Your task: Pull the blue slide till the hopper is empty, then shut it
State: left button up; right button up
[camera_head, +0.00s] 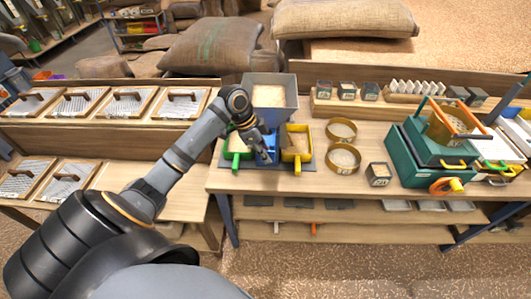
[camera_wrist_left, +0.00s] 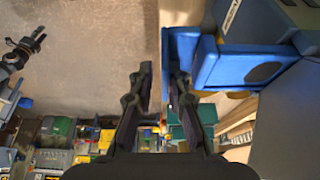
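The grey hopper (camera_head: 270,91) stands on the bench with pale grain visible in it. The blue slide (camera_head: 262,158) is low on its front, between a green tray and a yellow tray, and partly hidden by my left gripper. My left gripper (camera_head: 264,150) reaches down in front of the hopper. In the left wrist view its fingers (camera_wrist_left: 161,85) are apart, with nothing clearly held between them. A blue part (camera_wrist_left: 232,66) lies beside and partly behind the right-hand finger; I cannot tell whether they touch. A dark jointed end (camera_wrist_left: 24,48) at the upper left may be my right gripper.
The green tray (camera_head: 237,147) and yellow tray (camera_head: 297,144) flank the blue slide closely. Two round sieves (camera_head: 342,160) lie to the right, then a small labelled box (camera_head: 379,174) and a green machine (camera_head: 422,157). Lidded boxes (camera_head: 126,101) line the left bench.

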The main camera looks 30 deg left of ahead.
pick_arm(q)
jog(key=shift+a+r, duration=0.15)
jog(key=shift+r, duration=0.1)
jog(key=v, duration=1.1)
jog(key=shift+s+r, duration=0.15)
jog(key=shift+r, duration=0.05)
